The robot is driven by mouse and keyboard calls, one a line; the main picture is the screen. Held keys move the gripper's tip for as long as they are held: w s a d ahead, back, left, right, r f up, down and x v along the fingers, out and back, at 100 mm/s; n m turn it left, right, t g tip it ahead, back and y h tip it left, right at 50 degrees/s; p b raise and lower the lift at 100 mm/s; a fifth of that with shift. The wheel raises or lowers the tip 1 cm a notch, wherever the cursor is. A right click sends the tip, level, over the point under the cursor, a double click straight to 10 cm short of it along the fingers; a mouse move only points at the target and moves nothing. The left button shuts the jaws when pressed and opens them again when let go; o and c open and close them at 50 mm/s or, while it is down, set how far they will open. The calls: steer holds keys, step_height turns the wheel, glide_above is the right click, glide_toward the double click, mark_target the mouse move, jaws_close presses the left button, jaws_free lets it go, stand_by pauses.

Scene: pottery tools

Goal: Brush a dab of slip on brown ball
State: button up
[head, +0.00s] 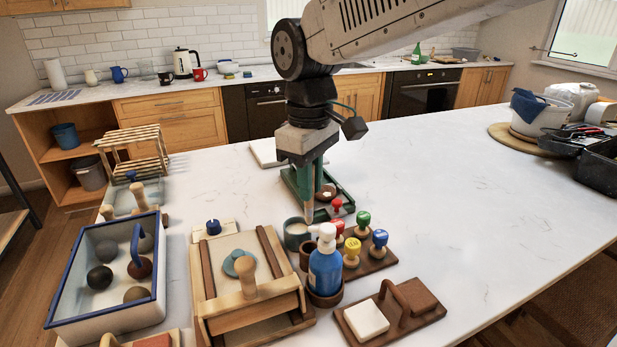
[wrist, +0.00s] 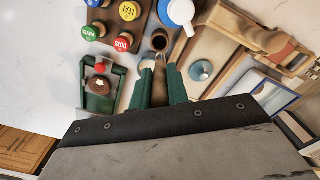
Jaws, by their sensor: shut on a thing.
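More balls, including a brown one (head: 136,294), lie in the blue-rimmed tray (head: 62,290).
A blue bottle (head: 324,270) with a white pump stands close in front of the cup. Coloured stamps stand on a wooden rack (head: 376,262) to its right. A wooden press frame (head: 207,290) is on the left.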

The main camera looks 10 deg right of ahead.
mark_target(310, 214)
steer(key=shift+w+f, duration=0.1)
steer(key=shift+f, duration=4.7)
steer(key=o, duration=0.9)
steer(key=shift+c, duration=0.2)
steer(key=shift+r, duration=0.1)
